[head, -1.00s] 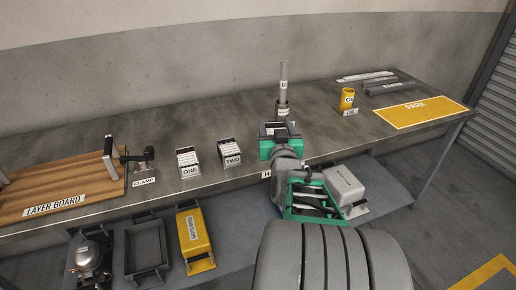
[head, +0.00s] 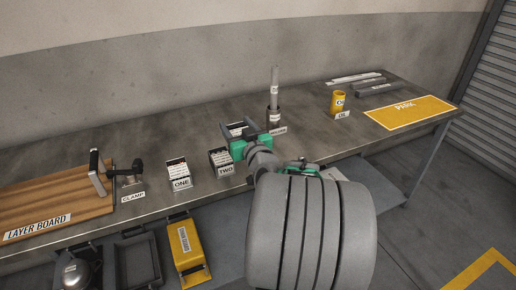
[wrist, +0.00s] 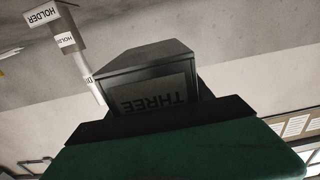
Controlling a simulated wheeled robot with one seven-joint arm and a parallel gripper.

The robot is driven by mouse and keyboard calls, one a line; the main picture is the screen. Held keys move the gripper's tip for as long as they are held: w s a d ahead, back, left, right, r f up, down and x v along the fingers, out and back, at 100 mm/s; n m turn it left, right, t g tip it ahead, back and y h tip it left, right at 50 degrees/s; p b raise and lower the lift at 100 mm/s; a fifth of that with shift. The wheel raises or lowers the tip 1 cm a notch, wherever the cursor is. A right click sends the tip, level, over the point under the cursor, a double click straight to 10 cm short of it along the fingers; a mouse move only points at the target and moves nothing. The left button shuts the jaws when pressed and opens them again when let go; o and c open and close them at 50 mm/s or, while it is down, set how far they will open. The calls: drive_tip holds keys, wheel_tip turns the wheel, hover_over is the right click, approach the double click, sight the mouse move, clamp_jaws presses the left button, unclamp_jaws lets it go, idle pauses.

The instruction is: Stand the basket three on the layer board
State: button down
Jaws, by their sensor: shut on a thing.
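Basket three (wrist: 155,90), a dark box with a THREE label upside down in the wrist view, is between the jaws of my gripper (wrist: 160,122). In the head view my green gripper (head: 245,140) is over the bench just right of basket two, and basket three (head: 236,128) shows only in part there. Whether it is clear of the bench top is hard to tell.
Basket one (head: 179,174) and basket two (head: 221,162) stand between the clamp (head: 131,178) and my gripper. A holder with an upright rod (head: 274,100) is just to the right. A yellow cup (head: 338,103) and yellow PARK mat (head: 408,110) lie further right. Bins sit on the lower shelf.

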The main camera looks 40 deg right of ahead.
drive_tip(key=d+f, duration=0.2)
drive_tip(key=d, duration=0.1)
drive_tip(key=w+d+f+b, duration=0.1)
drive_tip(key=d+f, duration=0.2)
drive_tip(key=w+d+f, duration=0.1)
drive_tip(key=d+f, duration=0.1)
drive_tip(key=d, duration=0.1)
drive_tip(key=shift+w+d+f, duration=0.15)
drive_tip(key=shift+w, duration=0.05)
drive_tip(key=f, duration=0.2)
drive_tip(key=d+f+b, duration=0.1)
drive_tip(key=f, duration=0.1)
drive_tip(key=shift+w, duration=0.15)
drive_tip(key=shift+a+r, duration=0.1)
drive_tip(key=shift+r, duration=0.15)
drive_tip(key=shift+f+b, duration=0.25)
drive_tip(key=shift+b, duration=0.15)
drive_tip(key=shift+c, duration=2.1)
unclamp_jaws()
drive_tip(key=shift+r+p, duration=0.2)
drive_tip(key=shift+p, duration=0.7)
